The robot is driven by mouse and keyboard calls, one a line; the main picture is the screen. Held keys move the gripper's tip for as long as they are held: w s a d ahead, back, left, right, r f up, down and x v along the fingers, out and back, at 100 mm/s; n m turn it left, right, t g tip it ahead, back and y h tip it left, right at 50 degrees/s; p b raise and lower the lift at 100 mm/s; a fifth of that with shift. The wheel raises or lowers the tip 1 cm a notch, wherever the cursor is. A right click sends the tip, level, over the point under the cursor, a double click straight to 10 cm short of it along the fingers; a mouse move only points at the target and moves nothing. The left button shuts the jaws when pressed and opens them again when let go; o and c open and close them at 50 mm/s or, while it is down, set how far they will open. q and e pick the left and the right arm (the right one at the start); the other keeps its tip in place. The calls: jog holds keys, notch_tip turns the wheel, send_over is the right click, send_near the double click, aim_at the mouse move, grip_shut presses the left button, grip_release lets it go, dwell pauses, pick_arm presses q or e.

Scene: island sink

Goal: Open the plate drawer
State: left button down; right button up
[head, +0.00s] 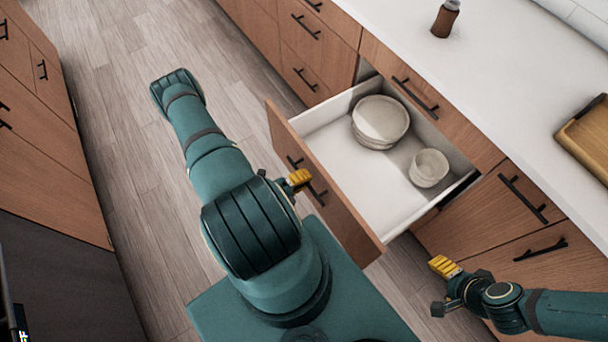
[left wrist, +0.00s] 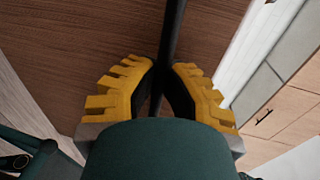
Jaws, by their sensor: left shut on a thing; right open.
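The plate drawer (head: 338,201) is pulled well out of the island, with its white inside showing. A stack of plates (head: 381,120) and a stack of bowls (head: 429,168) stand in its far part. My left gripper (head: 299,180) is at the dark bar handle (head: 316,191) on the drawer's wooden front. In the left wrist view its yellow fingers (left wrist: 160,82) are closed on the handle (left wrist: 172,35). My right gripper (head: 442,284) is open and empty, low beside the cabinet to the right of the drawer.
The white countertop (head: 480,75) above carries a brown bottle (head: 445,20) and a wooden tray (head: 588,140) at the right edge. Shut drawers with dark handles lie on both sides of the open one. Clear wooden floor (head: 125,90) stretches to the left, up to other cabinets (head: 45,160).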

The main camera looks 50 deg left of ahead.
pick_arm(q)
jog(key=shift+s, duration=0.2)
dwell(0.3)
jog(key=c, duration=1)
grip_release()
jog(key=v, duration=1.2)
jog(key=shift+r, duration=0.1)
